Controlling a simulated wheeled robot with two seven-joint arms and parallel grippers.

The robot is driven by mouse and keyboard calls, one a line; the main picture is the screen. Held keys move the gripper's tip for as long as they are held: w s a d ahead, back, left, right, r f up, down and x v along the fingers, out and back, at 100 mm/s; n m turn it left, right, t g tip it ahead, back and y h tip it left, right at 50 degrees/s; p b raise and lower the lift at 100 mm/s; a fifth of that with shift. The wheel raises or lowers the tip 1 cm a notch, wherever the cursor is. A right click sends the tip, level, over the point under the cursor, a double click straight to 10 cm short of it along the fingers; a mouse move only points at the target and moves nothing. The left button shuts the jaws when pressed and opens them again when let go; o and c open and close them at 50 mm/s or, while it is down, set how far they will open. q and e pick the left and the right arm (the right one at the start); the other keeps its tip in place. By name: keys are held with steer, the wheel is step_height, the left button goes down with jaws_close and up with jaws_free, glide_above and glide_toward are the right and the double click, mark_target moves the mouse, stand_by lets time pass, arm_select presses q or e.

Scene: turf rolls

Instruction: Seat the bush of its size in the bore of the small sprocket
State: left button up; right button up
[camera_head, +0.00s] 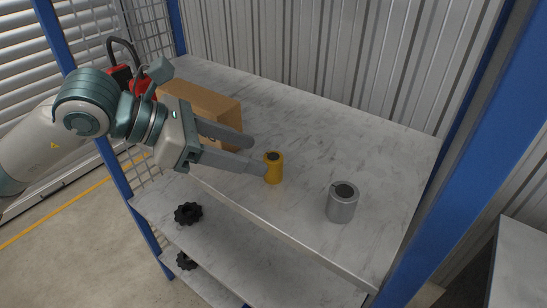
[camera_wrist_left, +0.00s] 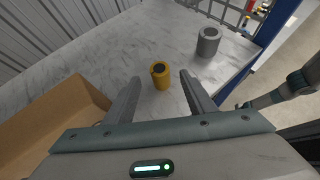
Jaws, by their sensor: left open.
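A yellow bush (camera_head: 273,170) with a dark bore stands upright on the top shelf, near its front edge. A larger grey bush (camera_head: 342,205) stands upright to its right. My left gripper (camera_head: 257,155) is open and empty, its fingers pointing at the yellow bush. In the left wrist view the yellow bush (camera_wrist_left: 161,78) is between and just past the fingertips, and the grey bush (camera_wrist_left: 208,42) is farther off. A black toothed sprocket (camera_head: 187,213) lies on the shelf below; another (camera_head: 186,261) is lower, partly hidden. I cannot tell which is smaller.
A cardboard box (camera_head: 205,105) stands behind my left gripper and also shows in the left wrist view (camera_wrist_left: 55,125). Blue rack posts (camera_head: 445,165) frame the shelves. An arm part, seemingly mine, shows at the wrist view's right edge.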

mark_target(272, 156)
arm_select(q)
steer(key=shift+w+d+f, duration=0.1)
steer(key=shift+d+f, duration=0.15)
steer(key=shift+d, duration=0.15)
steer(key=shift+w+d+p, duration=0.1)
steer(key=shift+d+p, duration=0.2)
steer(key=shift+p, duration=0.2)
steer(key=p+x, duration=0.3)
steer(key=shift+w+d+r, duration=0.15)
steer(key=shift+d, duration=0.2)
steer(key=shift+w+d+f, duration=0.2)
steer(key=shift+d+f, duration=0.2)
steer(key=shift+f, duration=0.1)
arm_select(e)
step_height(272, 156, up, 4)
steer(key=shift+a+r, duration=0.1)
steer(key=shift+r, duration=0.1)
arm_select(q)
steer(key=shift+c, duration=0.6)
arm_select(e)
steer(key=shift+a, duration=0.2)
arm_select(q)
jaws_close()
arm_select(e)
steer(key=shift+a, duration=0.2)
